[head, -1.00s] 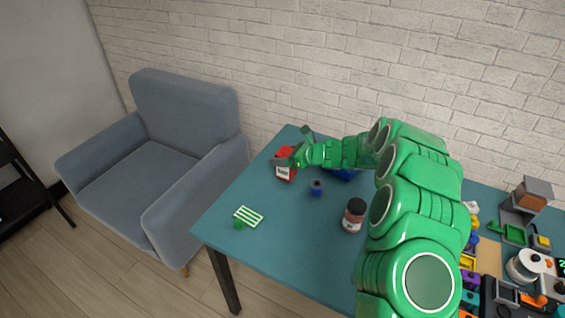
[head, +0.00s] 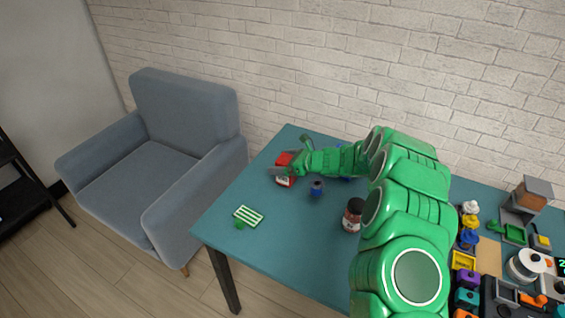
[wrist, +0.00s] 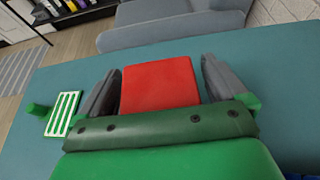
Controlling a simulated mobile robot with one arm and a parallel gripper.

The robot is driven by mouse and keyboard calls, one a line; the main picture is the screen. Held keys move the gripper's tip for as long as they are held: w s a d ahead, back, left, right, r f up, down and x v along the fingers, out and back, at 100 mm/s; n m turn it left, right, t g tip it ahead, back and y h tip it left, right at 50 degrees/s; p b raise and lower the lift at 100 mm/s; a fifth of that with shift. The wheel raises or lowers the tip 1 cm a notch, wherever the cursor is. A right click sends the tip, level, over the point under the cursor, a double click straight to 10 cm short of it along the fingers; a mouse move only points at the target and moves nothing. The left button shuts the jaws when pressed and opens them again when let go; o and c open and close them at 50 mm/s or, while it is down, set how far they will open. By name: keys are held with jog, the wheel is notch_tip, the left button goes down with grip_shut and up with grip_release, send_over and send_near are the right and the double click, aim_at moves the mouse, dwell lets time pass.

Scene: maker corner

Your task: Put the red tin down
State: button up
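The red tin (head: 285,181) stands at the far left part of the blue-green table (head: 262,240), apparently resting on it. Its pale label faces the head camera. In the wrist view its red top (wrist: 160,84) lies between the two dark fingers. My gripper (wrist: 161,80) is open around the tin, with one finger on each side. A narrow gap shows between the right finger and the tin; the left finger is very close to it. The near finger covers part of the tin in the head view, where my gripper (head: 292,157) also shows.
A small blue item (head: 317,188) and a dark-lidded jar (head: 353,216) stand right of the tin. A green-and-white striped item (head: 248,216) lies nearer the front left edge. A grey armchair (head: 185,140) is beyond the left edge. Small objects crowd the right side.

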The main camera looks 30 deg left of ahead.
jog(key=shift+r, duration=0.15)
jog(key=shift+d+r, duration=0.15)
jog(key=shift+d, duration=0.25)
jog(key=v, duration=1.1)
jog(key=shift+d, duration=0.1)
